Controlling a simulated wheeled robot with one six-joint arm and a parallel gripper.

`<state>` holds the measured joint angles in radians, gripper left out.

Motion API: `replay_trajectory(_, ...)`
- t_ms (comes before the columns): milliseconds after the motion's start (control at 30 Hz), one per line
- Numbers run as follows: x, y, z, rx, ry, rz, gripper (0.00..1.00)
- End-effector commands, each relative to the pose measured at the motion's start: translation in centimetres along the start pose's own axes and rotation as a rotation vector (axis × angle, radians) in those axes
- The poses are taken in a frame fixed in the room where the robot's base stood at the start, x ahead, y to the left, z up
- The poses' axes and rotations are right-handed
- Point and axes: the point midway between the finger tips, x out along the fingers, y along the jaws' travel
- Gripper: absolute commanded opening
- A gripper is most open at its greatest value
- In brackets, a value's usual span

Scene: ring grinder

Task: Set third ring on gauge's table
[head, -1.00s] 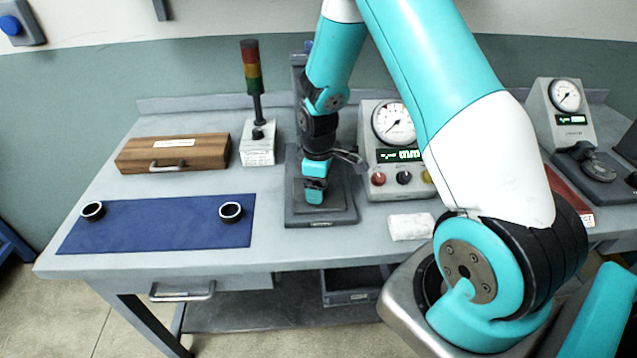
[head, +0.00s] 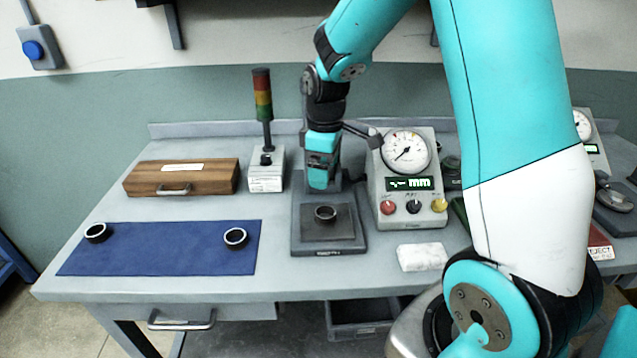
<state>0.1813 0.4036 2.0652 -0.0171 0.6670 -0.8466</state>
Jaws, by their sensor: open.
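A dark ring (head: 325,213) lies flat on the square table of the gauge (head: 343,246), near its middle. The gauge's dial and readout box (head: 406,183) stands to the right. My gripper (head: 319,185) is above and a little behind that ring, open and apart from it; its fingers show only partly. Two more dark rings lie on the blue mat, one at its left end (head: 96,232) and one at its right end (head: 235,238).
A wooden case (head: 182,178) and a signal tower (head: 264,110) stand behind the mat. A white cloth (head: 422,257) lies right of the gauge base. A second dial gauge and a red reject tray (head: 600,246) are at the far right, partly behind my arm.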

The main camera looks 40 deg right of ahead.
Motion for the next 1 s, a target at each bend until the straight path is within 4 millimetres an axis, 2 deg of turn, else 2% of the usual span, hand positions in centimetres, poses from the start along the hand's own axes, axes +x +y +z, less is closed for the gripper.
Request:
replay_trajectory(67, -2.0, -3.1, -1.1, -0.002, 0.038, -0.01, 0.8)
replay_trajectory(167, -5.0, -9.5, -2.1, 0.011, 0.104, -0.05, 0.8)
replay_trajectory(233, -6.9, -14.6, -2.0, 0.021, 0.146, -0.094, 0.8)
replay_trajectory(300, -8.4, -19.5, -1.1, 0.029, 0.176, -0.144, 0.8)
replay_trajectory(400, -9.8, -25.0, 0.7, 0.039, 0.2, -0.21, 0.8)
replay_trajectory(500, -10.4, -28.5, 2.5, 0.047, 0.207, -0.257, 0.8)
replay_trajectory(633, -10.6, -30.3, 3.6, 0.055, 0.206, -0.285, 0.8)
replay_trajectory(1000, -10.7, -30.4, 3.6, 0.059, 0.205, -0.287, 0.8)
